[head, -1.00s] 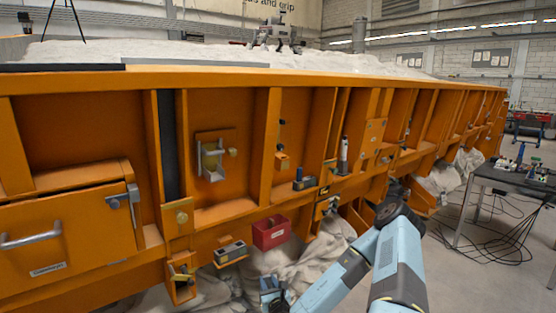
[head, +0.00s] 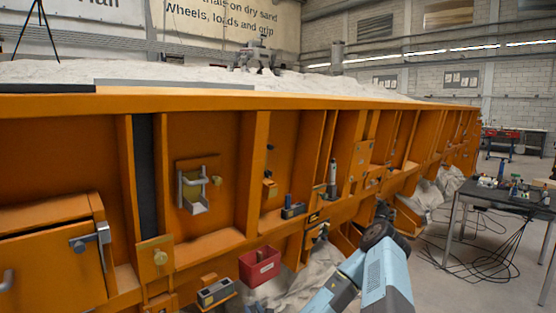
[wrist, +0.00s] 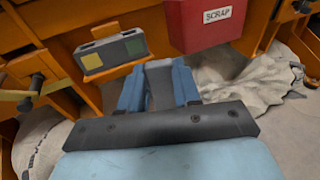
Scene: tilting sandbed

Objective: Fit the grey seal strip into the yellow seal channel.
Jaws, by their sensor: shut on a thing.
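My gripper (wrist: 159,90) shows in the wrist view, its two blue fingers shut on a grey piece (wrist: 160,84), which looks like the grey seal strip. Most of its length is hidden by the fingers and the dark wrist plate. The gripper is in front of the orange wall, below and between the grey two-part tray and the red bin, apart from both. In the head view my gripper is almost wholly below the lower edge. I cannot make out the yellow seal channel for certain; a small yellow part (wrist: 37,84) shows at the left of the wrist view.
The red SCRAP bin (head: 260,266) hangs low on the orange sandbed wall (head: 205,135). The grey tray (head: 215,292), with yellow and green squares, is left of it. A metal bracket (head: 194,190) sits higher. A table (head: 505,196) with cables beneath stands at the right.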

